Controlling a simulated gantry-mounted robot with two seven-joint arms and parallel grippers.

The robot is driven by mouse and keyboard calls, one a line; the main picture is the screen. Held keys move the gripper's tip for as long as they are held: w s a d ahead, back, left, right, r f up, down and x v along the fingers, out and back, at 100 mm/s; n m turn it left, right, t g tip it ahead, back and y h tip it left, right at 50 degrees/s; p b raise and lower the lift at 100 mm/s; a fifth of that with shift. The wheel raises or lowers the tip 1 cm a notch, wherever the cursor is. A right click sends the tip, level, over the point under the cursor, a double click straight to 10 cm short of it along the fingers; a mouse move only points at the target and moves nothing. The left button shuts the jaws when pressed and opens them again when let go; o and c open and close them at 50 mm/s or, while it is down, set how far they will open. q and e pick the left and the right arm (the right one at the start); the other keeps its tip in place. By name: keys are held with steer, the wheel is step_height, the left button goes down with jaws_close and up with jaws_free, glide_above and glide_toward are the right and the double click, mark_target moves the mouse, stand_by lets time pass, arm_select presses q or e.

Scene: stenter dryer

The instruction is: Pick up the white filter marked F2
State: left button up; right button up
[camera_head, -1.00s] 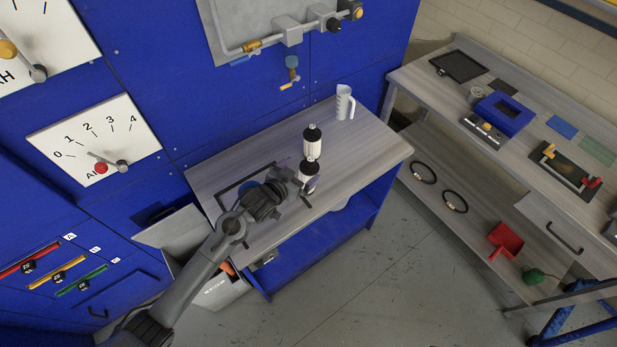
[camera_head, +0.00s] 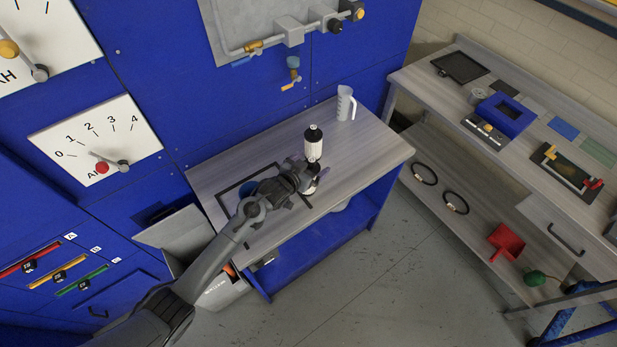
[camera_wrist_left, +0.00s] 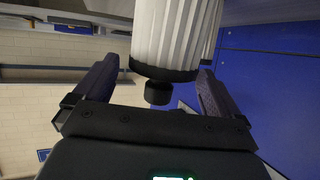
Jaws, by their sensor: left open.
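Two white pleated filters with black caps stand on the grey worktable. The rear filter (camera_head: 313,146) shows clearly; the nearer one (camera_head: 312,186) is mostly hidden behind my left gripper (camera_head: 305,181). In the left wrist view, the near filter (camera_wrist_left: 171,35) lies between the two dark fingers of my left gripper (camera_wrist_left: 158,70), with gaps on both sides. Its black cap and knob point toward the palm. Part of another white pleated body shows behind it at the right. No F2 mark is readable on either filter. My right gripper is not in view.
A white jug (camera_head: 345,103) stands at the back of the worktable (camera_head: 361,151). A dark frame outline (camera_head: 228,200) lies on its left part. A side bench (camera_head: 470,85) with tools stands at the right. Blue panels with dials rise behind and left.

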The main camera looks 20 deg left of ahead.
arm_select(q)
steer(key=shift+c, duration=0.2)
steer(key=c, duration=1.4)
steer(key=shift+r, duration=0.1)
steer(key=shift+c, duration=0.2)
